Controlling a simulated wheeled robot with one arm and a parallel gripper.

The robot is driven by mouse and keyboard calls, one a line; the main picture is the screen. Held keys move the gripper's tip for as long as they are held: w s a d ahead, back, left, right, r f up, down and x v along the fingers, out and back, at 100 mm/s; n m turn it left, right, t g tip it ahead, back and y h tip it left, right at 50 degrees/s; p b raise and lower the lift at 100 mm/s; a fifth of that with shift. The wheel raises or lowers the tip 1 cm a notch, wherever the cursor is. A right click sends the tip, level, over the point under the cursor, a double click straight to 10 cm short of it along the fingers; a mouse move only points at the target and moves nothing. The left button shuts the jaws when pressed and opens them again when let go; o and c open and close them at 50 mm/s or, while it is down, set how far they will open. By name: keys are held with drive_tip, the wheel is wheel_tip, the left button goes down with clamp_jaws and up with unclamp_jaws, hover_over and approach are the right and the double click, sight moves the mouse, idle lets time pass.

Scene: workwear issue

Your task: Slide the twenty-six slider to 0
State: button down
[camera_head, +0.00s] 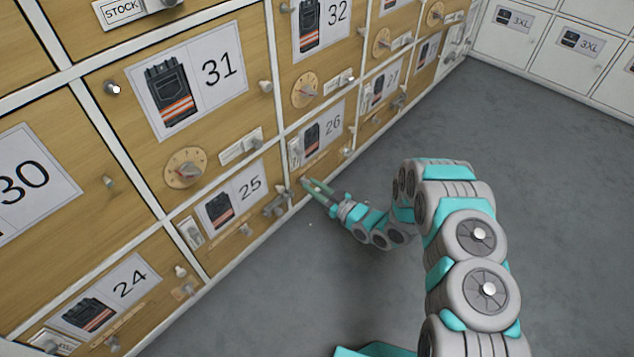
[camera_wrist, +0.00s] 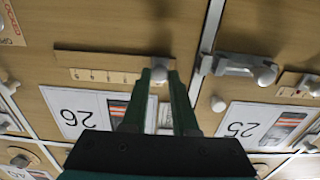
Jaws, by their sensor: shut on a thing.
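The door numbered 26 (camera_head: 318,136) carries a wooden slider strip (camera_head: 322,163) low on its front. In the wrist view, which shows the door upside down, the strip (camera_wrist: 100,68) has a white scale with small marks that I cannot read surely. My gripper (camera_head: 304,182) is at the strip's end nearest door 25. The fingers hide much of the knob.
Door 25 (camera_head: 236,197) is close beside, with a grey bolt latch (camera_wrist: 235,66) near my fingers. Door 31 (camera_head: 185,82), with a round dial (camera_head: 186,167), is above and to the left. The grey floor (camera_head: 290,270) in front is clear.

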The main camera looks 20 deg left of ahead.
drive_tip(key=shift+s+a, duration=0.15)
drive_tip(key=c, duration=0.7)
unclamp_jaws()
drive_tip(key=shift+v, duration=3.85)
